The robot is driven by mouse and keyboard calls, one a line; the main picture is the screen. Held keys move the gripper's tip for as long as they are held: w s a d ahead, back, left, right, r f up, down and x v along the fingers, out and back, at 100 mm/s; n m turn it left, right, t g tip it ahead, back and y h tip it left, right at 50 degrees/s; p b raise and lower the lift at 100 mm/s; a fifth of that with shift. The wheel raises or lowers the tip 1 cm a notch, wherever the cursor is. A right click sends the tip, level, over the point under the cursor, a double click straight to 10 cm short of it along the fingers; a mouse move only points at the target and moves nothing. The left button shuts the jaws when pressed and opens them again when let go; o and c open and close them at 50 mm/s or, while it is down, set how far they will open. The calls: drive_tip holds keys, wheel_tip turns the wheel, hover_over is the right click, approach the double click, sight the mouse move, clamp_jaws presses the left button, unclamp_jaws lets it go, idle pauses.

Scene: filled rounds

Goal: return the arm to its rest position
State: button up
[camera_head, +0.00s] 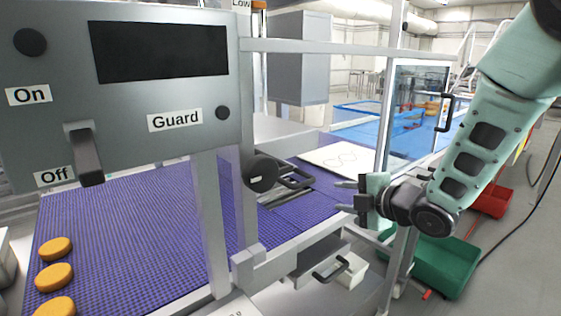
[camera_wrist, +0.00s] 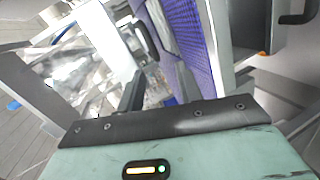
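My pale green arm (camera_head: 487,135) reaches in from the upper right in the head view. My gripper (camera_head: 342,195) points left, in front of the machine's frame and right of a round black knob (camera_head: 261,174). Its two dark fingers are apart with nothing seen between them. The wrist view shows the fingers (camera_wrist: 155,90) apart too, with a dark round knob (camera_wrist: 146,40) beyond them.
A grey panel (camera_head: 190,100) has a lever (camera_head: 86,155) pointing down beside "Off". Orange rounds (camera_head: 55,249) lie on the purple belt (camera_head: 130,220). A metal post (camera_head: 393,100) stands behind my gripper. A green bin (camera_head: 450,265) and red bin (camera_head: 492,203) are on the floor.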

drive_tip(key=s+a+m+g+h+p, duration=0.1)
drive_tip(key=s+m+g, duration=0.5)
drive_tip(key=s, duration=1.1)
drive_tip(key=s+a+m+g+h+p, duration=0.2)
drive_tip(key=s+m+g+h, duration=0.4)
drive_tip(key=s, duration=1.1)
drive_tip(key=a+m, duration=0.1)
drive_tip(key=m, duration=0.1)
drive_tip(key=shift+r+m, duration=0.25)
drive_tip(key=shift+m, duration=0.15)
